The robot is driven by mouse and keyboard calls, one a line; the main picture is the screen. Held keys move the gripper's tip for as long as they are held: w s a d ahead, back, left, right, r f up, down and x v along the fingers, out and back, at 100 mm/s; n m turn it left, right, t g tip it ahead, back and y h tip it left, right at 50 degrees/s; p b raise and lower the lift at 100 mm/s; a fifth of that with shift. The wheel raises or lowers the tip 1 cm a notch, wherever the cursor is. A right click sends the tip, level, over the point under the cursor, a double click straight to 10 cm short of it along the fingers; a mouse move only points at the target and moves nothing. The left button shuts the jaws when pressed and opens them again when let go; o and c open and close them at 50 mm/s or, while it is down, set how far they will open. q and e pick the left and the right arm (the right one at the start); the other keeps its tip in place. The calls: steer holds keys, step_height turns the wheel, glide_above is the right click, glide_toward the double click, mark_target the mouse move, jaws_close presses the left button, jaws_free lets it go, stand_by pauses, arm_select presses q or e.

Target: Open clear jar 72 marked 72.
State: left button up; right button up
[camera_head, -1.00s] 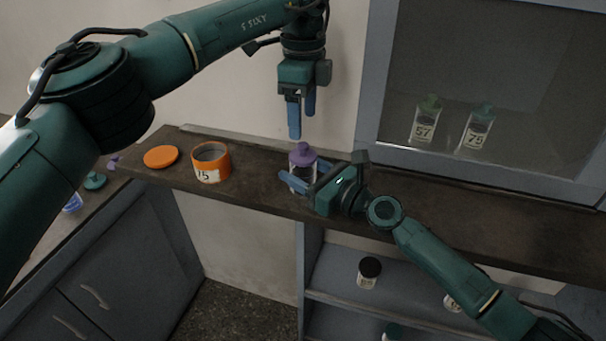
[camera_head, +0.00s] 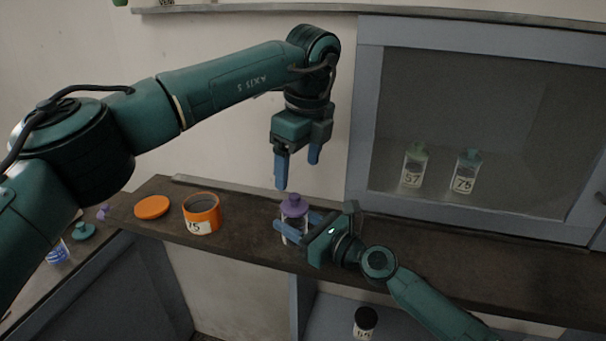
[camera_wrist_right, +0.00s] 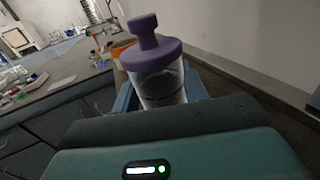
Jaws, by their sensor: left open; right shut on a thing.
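A clear jar (camera_head: 292,224) with a purple knobbed lid (camera_head: 293,205) stands upright on the dark counter. In the right wrist view the jar (camera_wrist_right: 161,88) holds dark grainy stuff, and its purple lid (camera_wrist_right: 150,48) is seated on top. I cannot read its label. My right gripper (camera_head: 295,226) is shut on the jar's body, with a blue finger on either side. My left gripper (camera_head: 298,172) is open and empty, pointing down above the lid, clear of it.
An orange jar (camera_head: 202,222) stands open on the counter left of the clear jar, with its orange lid (camera_head: 152,207) lying beside it. A glass-fronted cabinet (camera_head: 366,150) with two labelled bottles rises at the right. A dark-capped jar (camera_head: 365,322) sits on the shelf below.

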mark_target(294, 196)
arm_select(q)
steer(key=f+m+t, duration=0.1)
steer(key=f, duration=0.2)
steer(key=w+f+m, duration=0.1)
steer(key=f+m, duration=0.1)
steer(key=a+f+m+t, duration=0.1)
steer(key=f+m, duration=0.1)
steer(key=f, duration=0.1)
steer(key=shift+w+f+t+y, duration=0.3)
steer(key=shift+f+y, duration=0.05)
steer(key=shift+y, duration=0.05)
steer(key=shift+c, duration=0.5)
steer(key=c, duration=1.1)
steer(key=shift+r, duration=0.2)
steer(key=shift+r, duration=1)
